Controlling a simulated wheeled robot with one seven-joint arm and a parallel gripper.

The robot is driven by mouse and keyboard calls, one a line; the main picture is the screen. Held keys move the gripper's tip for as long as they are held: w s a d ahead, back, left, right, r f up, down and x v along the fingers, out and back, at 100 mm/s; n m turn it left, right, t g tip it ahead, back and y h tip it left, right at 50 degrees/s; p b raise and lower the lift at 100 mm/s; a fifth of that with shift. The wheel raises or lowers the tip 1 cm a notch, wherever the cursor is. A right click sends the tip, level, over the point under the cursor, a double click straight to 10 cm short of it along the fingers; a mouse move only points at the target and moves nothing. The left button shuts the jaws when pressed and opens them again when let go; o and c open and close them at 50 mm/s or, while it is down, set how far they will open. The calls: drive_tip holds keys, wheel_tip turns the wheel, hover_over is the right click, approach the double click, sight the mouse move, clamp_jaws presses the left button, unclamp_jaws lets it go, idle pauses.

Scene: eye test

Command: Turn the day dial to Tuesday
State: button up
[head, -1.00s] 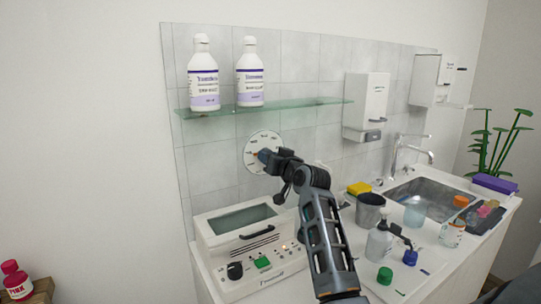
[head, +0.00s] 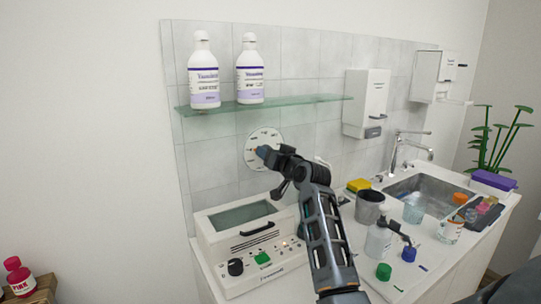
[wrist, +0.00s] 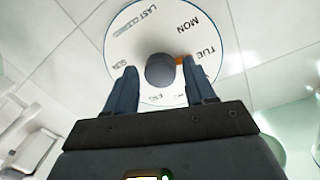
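The day dial is a round white disc (head: 252,140) on the tiled wall below the glass shelf. In the wrist view the dial (wrist: 150,28) shows LAST CLEANED, MON, TUE and further days, some hidden by my fingers. Its dark grey knob (wrist: 160,70) is at the centre. An orange pointer (wrist: 181,60) lies on the TUE side, partly hidden by the right finger. My gripper (wrist: 159,66) is open, with one finger on each side of the knob in the picture and gaps visible; depth contact is unclear. In the head view my gripper (head: 266,153) covers part of the dial.
Two white bottles (head: 204,75) stand on the glass shelf (head: 300,102) above. A white box appliance (head: 215,250) is on the counter below my arm. A cup (head: 370,208), a pump bottle (head: 379,240) and a sink (head: 430,195) are to the right. The left wall is clear.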

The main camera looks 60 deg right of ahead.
drive_tip(key=shift+o, duration=0.6)
drive_tip(key=b+v, duration=0.1)
drive_tip(key=v, duration=0.6)
drive_tip(key=shift+s+a, duration=0.25)
drive_tip(key=shift+s, duration=0.1)
